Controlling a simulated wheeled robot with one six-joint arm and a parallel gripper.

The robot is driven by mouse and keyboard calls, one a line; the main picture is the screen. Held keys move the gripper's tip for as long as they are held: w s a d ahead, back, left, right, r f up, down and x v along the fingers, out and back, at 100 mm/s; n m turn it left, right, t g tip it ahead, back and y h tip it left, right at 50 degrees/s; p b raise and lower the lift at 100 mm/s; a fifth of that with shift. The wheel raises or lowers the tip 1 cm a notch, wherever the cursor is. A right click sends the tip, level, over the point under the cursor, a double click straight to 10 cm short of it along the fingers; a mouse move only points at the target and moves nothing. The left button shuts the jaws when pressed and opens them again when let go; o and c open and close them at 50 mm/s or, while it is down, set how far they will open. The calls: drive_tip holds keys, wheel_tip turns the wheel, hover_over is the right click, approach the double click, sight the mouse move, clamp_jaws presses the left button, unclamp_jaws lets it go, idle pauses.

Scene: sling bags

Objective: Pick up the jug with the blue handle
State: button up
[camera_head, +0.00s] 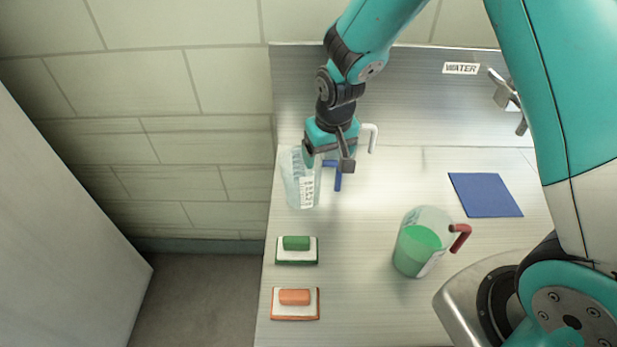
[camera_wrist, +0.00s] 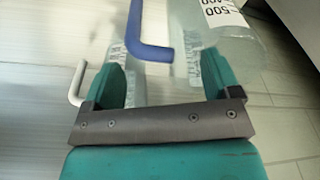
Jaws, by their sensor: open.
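The clear jug with the blue handle (camera_head: 299,182) stands upright on the counter's left side. Its blue handle (camera_head: 338,178) points right. My gripper (camera_head: 330,158) is over the handle side of this jug and partly covers it. In the wrist view, the blue handle (camera_wrist: 148,50) shows between my two open fingers (camera_wrist: 165,62), and the jug's body with number marks (camera_wrist: 228,22) is at the upper right. The fingers are not closed on the handle; whether they touch it I cannot tell.
A white handle (camera_head: 372,137) shows just behind my gripper; its jug is mostly hidden. A red-handled jug (camera_head: 412,248) with green liquid stands at the right. The middle is clear.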

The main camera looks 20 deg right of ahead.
drive_tip(key=shift+w+f+p, duration=0.25)
drive_tip(key=shift+f, duration=0.6)
drive_tip(key=shift+w+f+p, duration=0.2)
drive_tip(key=shift+f, duration=0.65)
clamp_jaws()
